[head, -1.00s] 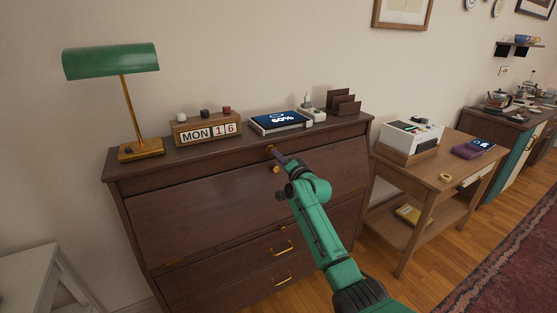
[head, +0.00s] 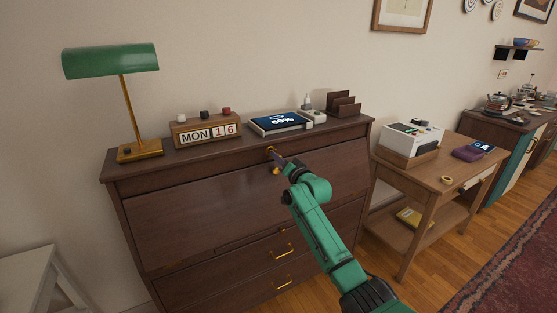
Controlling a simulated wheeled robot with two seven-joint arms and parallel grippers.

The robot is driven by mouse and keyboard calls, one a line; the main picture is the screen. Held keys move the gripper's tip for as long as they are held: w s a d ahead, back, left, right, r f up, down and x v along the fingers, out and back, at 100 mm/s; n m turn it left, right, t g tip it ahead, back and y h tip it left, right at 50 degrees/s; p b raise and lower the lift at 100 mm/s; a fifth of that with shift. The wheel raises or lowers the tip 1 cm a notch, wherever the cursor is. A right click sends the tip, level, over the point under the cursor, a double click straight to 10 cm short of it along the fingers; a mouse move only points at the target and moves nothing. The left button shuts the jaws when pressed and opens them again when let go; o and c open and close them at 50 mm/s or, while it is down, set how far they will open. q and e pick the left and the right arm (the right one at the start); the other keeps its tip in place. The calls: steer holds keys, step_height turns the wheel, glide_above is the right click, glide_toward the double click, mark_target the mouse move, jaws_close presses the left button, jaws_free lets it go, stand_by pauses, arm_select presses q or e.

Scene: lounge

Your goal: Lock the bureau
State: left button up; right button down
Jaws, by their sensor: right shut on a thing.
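The dark wooden bureau (head: 190,220) stands against the wall with its slanted front closed. A small brass piece (head: 269,150), which looks like the key or lock, is at the top middle of the front. A brass knob (head: 276,170) sits just below it. My right gripper (head: 275,157) is at the brass piece, shut on it. The fingertips are small and partly hidden by my green arm, so the exact grip is unclear. My left gripper is not in view.
On the bureau top are a green lamp (head: 110,62), a calendar block (head: 207,133), a tablet (head: 280,122) and a brown letter rack (head: 344,104). Drawers with brass handles (head: 282,251) are below. A wooden side table (head: 425,172) stands close on the right, a pale table (head: 30,275) at lower left.

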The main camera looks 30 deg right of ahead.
steer(key=shift+f+n, duration=0.3)
steer(key=shift+n, duration=0.7)
steer(key=n, duration=0.2)
steer(key=shift+n+b, duration=0.3)
steer(key=shift+b, duration=0.05)
steer(key=n, duration=0.3)
steer(key=shift+n, duration=0.3)
steer(key=c, duration=0.7)
jaws_free()
steer(key=shift+w, duration=0.15)
steer(key=shift+c, duration=0.2)
steer(key=shift+w+d, duration=0.1)
steer(key=shift+w, duration=0.1)
steer(key=o, duration=0.4)
steer(key=shift+s+r, duration=0.15)
